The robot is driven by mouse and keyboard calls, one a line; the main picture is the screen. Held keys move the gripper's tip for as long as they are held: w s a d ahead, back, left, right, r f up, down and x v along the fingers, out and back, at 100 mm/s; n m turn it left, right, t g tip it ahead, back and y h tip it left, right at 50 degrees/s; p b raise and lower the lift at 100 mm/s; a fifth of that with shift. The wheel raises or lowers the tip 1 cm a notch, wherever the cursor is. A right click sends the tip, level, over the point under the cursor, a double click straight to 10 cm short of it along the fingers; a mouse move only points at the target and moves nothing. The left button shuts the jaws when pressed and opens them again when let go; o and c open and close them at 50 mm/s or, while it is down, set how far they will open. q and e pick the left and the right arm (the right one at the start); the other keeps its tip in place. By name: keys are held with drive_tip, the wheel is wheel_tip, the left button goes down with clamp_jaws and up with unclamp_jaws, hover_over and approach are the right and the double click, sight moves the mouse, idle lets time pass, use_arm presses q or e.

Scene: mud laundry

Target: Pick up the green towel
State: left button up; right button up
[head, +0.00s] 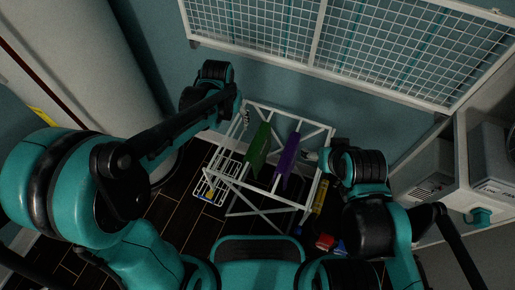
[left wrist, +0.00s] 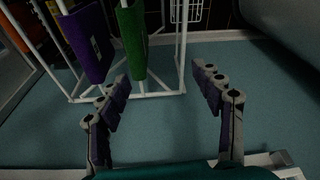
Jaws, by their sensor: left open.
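The green towel (head: 257,147) hangs over a white drying rack (head: 268,108) in the head view, to the left of a purple towel (head: 287,160). My left gripper (head: 245,117) is near the rack's upper left, just left of the green towel's top end. In the left wrist view, its two fingers (left wrist: 163,85) are spread with nothing between them. There the green towel (left wrist: 132,42) hangs beyond the left finger, apart from it. My right gripper (head: 311,156) is small and dark at the rack's right side; its finger state is unclear.
A white wire basket (head: 213,185) is at the rack's lower left. A yellow item (head: 320,196) and a red item (head: 325,241) lie right of the rack. A white grid panel (head: 380,45) is above, and a pale cabinet (head: 430,170) stands right.

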use_arm(q)
drive_tip(key=w+d+f+m+g+p, duration=0.15)
drive_tip(key=w+d+f, duration=0.35)
drive_tip(key=f, duration=0.5)
drive_tip(key=g, duration=0.1)
hover_over(258, 140)
drive_tip(key=f, duration=0.4)
drive_tip(key=shift+w+a+f, duration=0.3)
drive_tip(key=shift+a, duration=0.05)
wheel_tip(258, 140, down, 3)
drive_tip(key=shift+d+r+b, duration=0.1)
drive_tip(key=shift+b, duration=0.45)
drive_tip(key=f+b, duration=0.1)
drive_tip(key=f, duration=0.1)
drive_tip(key=f+b, duration=0.1)
drive_tip(key=f, duration=0.1)
drive_tip(key=f+b, duration=0.1)
drive_tip(key=shift+s+d+f, duration=0.2)
drive_tip(key=shift+s+f, duration=0.1)
drive_tip(key=shift+f, duration=0.1)
drive_tip(key=shift+r, duration=0.15)
clamp_jaws()
